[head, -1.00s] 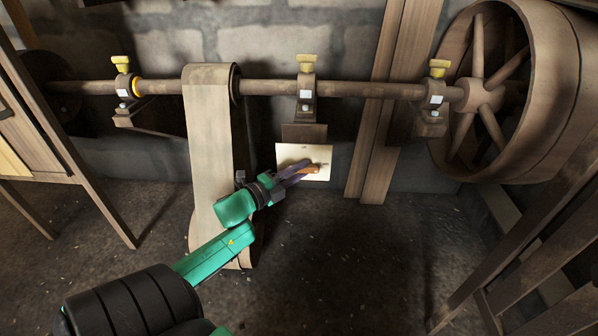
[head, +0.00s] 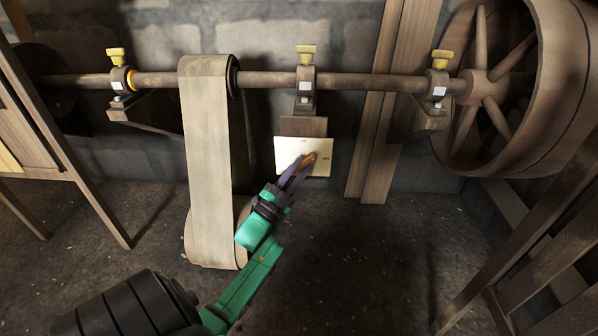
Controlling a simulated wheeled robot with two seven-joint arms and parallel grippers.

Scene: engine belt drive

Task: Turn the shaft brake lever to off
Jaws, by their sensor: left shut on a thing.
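The shaft brake lever (head: 309,160) is a small brown-orange handle in front of a cream plate (head: 319,145). The plate hangs below the middle shaft bearing. My left gripper (head: 302,167) is shut on the lever, its purple fingers reaching up from the lower left. The lever tilts up to the right. The fingers hide part of the lever and the plate's lower left. Small marks on the plate are too small to read. My right gripper is out of view.
A wide belt (head: 208,150) hangs from the shaft (head: 270,81) just left of my arm. A large spoked wheel (head: 490,90) is at the right. Wooden posts (head: 385,130) stand right of the plate. The dark floor (head: 370,270) is open in front.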

